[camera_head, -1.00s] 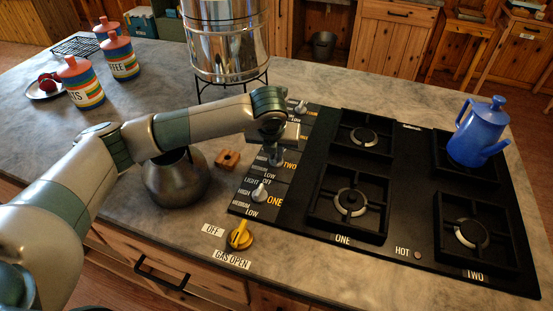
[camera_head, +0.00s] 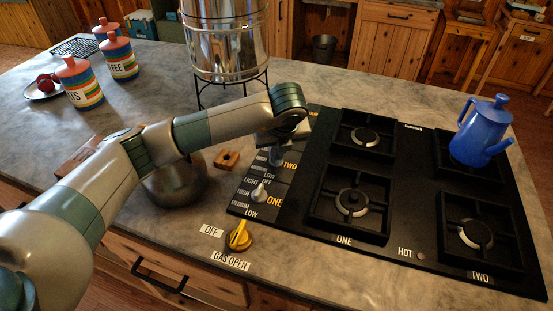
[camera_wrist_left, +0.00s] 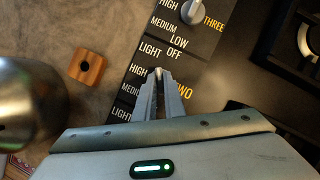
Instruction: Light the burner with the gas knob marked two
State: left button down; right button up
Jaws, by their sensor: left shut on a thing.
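My left gripper (camera_head: 277,154) points down at the gas knob marked two on the black cooktop's control strip. In the left wrist view, the fingers (camera_wrist_left: 158,74) are shut on the knob beside the orange TWO label (camera_wrist_left: 184,91). The fingers hide most of this knob, so its pointer direction cannot be told. The burner marked TWO (camera_head: 472,234) is at the front right of the cooktop (camera_head: 404,190), with no flame visible. Knob one (camera_head: 260,193) stands free nearer the front. Knob three (camera_wrist_left: 192,11) shows in the left wrist view. My right gripper is not in view.
A yellow gas valve (camera_head: 239,236) sits between the OFF and GAS OPEN labels. A metal pot (camera_head: 176,182) stands under my left forearm, beside a small wooden block (camera_head: 227,159). A blue kettle (camera_head: 482,132) sits on the back right burner.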

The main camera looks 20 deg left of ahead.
pick_arm(q)
jog(key=shift+n, duration=0.3)
jog(key=shift+n+y+b, duration=0.35)
jog(key=shift+n+y, duration=0.15)
jog(key=shift+n, duration=0.4)
jog(key=c, duration=1.8)
grip_release()
jog(key=shift+c, duration=0.2)
jog(key=shift+r+g, duration=0.1)
jog(key=shift+g, duration=0.2)
